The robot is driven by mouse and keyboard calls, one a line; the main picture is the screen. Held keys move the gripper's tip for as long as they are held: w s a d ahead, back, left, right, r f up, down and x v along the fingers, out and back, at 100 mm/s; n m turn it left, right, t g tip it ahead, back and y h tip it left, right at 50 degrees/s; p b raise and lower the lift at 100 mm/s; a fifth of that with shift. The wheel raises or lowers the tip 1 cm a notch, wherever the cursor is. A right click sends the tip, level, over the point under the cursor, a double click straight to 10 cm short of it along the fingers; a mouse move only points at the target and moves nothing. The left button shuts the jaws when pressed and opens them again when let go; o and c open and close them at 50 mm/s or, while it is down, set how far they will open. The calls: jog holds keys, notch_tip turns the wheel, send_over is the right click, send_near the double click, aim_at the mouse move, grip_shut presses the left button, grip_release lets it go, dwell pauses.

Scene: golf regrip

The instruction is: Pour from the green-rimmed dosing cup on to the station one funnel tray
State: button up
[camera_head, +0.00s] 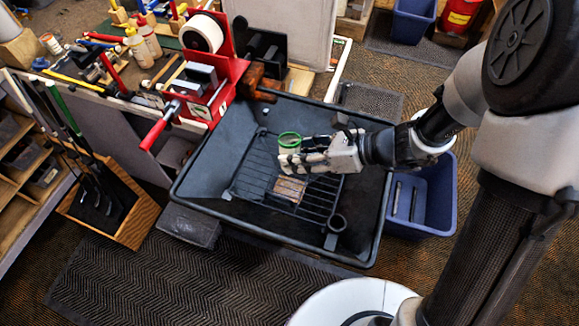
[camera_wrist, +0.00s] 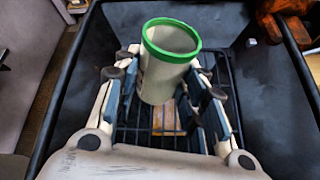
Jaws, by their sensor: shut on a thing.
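The green-rimmed dosing cup (camera_head: 289,143) is a pale cylinder with a bright green rim. My gripper (camera_head: 291,161) is shut on it and holds it near the middle of a large black tray (camera_head: 210,205), which looks like the funnel tray. In the wrist view the cup (camera_wrist: 168,62) stands between the fingers of my gripper (camera_wrist: 166,80), its mouth up and nearly upright. The inside looks pale; I cannot tell what it contains. Below the cup, a dark wire rack (camera_head: 255,170) lies in the tray, with a small wooden block (camera_head: 288,190) at its middle.
A red vise (camera_head: 200,95) and a tape roll (camera_head: 201,33) stand at the tray's back left corner. A blue bin (camera_head: 425,200) is right of the tray. A wooden rack of clubs (camera_head: 125,225) stands at left.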

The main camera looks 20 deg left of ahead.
jog(key=shift+w+a+f+n+t+y+b, duration=0.1)
jog(key=shift+w+f+n+t+y+b, duration=0.2)
jog(key=shift+b, duration=1.15)
jog(key=shift+w+a+n+t+y+b, duration=0.1)
jog(key=shift+n+t+y+b, duration=0.3)
jog(key=shift+b, duration=1.4)
jog(key=shift+w+r+b, duration=0.1)
jog(key=shift+r+b, duration=0.05)
jog(key=shift+b, duration=0.15)
jog(key=shift+r, duration=0.15)
jog(key=shift+r+p, duration=2.25)
jog(key=shift+r, duration=0.2)
